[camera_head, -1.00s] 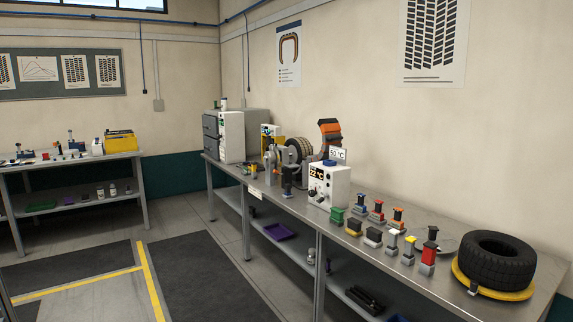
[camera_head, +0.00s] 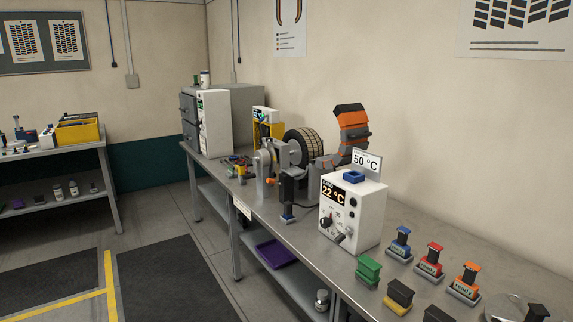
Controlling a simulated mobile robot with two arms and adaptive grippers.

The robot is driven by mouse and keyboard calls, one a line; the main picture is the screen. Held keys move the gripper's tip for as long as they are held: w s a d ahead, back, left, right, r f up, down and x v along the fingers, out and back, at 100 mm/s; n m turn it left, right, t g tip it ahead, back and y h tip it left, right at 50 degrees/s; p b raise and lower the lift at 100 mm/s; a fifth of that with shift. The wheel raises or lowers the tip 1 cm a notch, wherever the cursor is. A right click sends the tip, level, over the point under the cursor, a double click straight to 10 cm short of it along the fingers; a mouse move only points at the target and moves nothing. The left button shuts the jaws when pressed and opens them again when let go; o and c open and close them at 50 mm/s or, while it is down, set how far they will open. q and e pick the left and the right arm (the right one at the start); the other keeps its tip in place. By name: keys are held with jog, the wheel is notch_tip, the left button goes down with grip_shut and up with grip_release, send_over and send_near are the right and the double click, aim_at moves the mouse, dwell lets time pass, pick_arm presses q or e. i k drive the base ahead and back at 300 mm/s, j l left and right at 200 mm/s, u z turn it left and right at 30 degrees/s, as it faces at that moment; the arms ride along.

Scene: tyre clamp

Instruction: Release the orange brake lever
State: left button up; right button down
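A small orange piece (camera_head: 270,181) sticks out low at the front of the grey tyre machine (camera_head: 262,160) on the long bench. It looks like the brake lever, but it is too small to tell its position. A treaded tyre (camera_head: 303,144) stands upright on the machine, with a round grey plate in front of it. A larger orange and black head (camera_head: 352,122) rises behind the white control box, right of the tyre. Neither of my grippers is in view.
A white control box (camera_head: 352,212) reading 22 °C stands right of the machine, with a 50 °C sign (camera_head: 367,162) on top. Several coloured stamp-like blocks (camera_head: 400,243) stand on the bench at right. A grey cabinet (camera_head: 215,122) stands behind. The floor at left is clear.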

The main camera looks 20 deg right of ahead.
aim_at(270, 181)
jog(key=i+l, duration=0.25)
jog(key=i, duration=0.15)
jog(key=i+l+z, duration=0.1)
jog(key=i+l, duration=0.15)
jog(key=i, duration=0.15)
